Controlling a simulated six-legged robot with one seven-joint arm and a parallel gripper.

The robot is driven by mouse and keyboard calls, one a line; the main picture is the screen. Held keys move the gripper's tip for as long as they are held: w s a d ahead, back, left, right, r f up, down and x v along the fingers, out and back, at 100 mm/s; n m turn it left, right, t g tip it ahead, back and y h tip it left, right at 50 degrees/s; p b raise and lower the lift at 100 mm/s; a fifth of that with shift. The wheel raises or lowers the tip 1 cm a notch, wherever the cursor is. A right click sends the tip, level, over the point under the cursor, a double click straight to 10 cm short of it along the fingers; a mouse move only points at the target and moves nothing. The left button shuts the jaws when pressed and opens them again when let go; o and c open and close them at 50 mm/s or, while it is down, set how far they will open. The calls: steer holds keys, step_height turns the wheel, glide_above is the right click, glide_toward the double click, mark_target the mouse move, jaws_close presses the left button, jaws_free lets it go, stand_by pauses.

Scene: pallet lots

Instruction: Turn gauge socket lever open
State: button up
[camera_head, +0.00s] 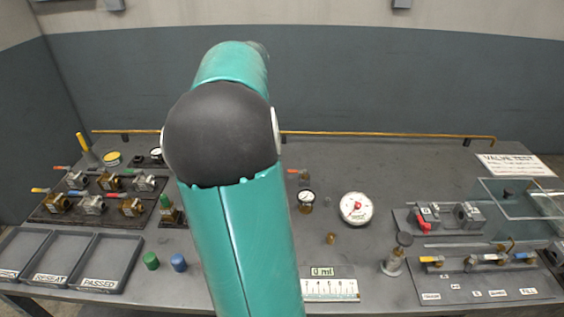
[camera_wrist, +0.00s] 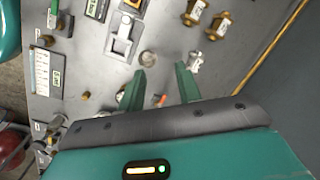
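My gripper (camera_wrist: 161,82) is open in the wrist view, its two green fingers apart and nothing between them held. A small lever with an orange-red tip (camera_wrist: 160,100) shows low between the fingers, partly hidden by the gripper body. I cannot tell if the fingers touch it. In the head view the orange-red lever (camera_head: 298,171) sticks out just right of my arm, its base partly hidden. A small round gauge (camera_head: 306,197) stands in front of it. The lever's exact turn angle is too small to tell. My gripper is hidden behind my arm in the head view.
A small brass fitting (camera_head: 331,238) and a white scale card (camera_head: 330,290) are in front. Brass valves (camera_wrist: 218,25) show near the fingers. A brass pipe (camera_head: 390,134) runs along the back; trays (camera_head: 108,262) lie left.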

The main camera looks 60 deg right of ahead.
steer(key=s+d+f+m+g, duration=0.1)
steer(key=s+d+f+m, duration=0.25)
steer(key=d, duration=0.45)
steer(key=s+d+f+m+g, duration=0.1)
steer(key=s+d+f+m, duration=0.1)
steer(key=s+d+m, duration=0.45)
steer(key=n, duration=0.2)
glide_toward(294, 171)
steer(key=f, duration=0.7)
steer(key=shift+w+a+f, duration=0.1)
steer(key=shift+w+f, duration=0.15)
steer(key=shift+f, duration=0.05)
jaws_close()
